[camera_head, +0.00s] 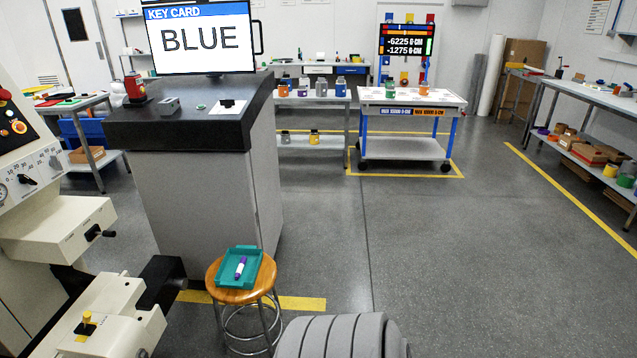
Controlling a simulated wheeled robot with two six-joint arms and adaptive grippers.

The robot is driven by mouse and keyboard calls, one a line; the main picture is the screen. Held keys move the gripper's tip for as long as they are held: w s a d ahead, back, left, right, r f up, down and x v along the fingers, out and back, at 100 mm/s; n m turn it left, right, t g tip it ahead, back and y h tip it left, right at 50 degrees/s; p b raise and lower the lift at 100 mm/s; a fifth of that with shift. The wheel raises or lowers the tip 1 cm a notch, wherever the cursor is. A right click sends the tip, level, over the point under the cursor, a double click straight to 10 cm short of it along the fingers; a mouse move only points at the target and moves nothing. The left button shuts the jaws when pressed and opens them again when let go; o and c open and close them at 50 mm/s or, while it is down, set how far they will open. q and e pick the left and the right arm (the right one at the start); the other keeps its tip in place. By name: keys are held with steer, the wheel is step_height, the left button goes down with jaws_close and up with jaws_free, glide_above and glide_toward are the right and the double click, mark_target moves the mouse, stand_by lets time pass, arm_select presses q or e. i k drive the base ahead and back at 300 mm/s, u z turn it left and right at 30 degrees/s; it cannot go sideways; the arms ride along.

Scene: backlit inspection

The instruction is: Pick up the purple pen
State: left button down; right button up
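The purple pen (240,267) is white with a purple end and lies in a shallow teal tray (229,280). The tray sits on the round wooden seat of a stool (216,291) with metal legs. The pen looks unobstructed from above. Neither of my grippers shows in the head view.
A grey cabinet (205,200) with a black top and a "BLUE" screen (205,38) stands behind the stool. A cream machine (60,225) fills the left. A grey ribbed shape (340,337), which I cannot identify, is at the bottom. Floor to the right is clear.

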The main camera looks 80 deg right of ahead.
mark_target(242, 264)
steer(key=z, duration=1.35)
steer(key=i, duration=1.1)
steer(key=z, duration=2.55)
steer(key=i, duration=1.9)
steer(key=u, duration=3.35)
steer(key=i, duration=0.5)
steer(key=u, duration=0.05)
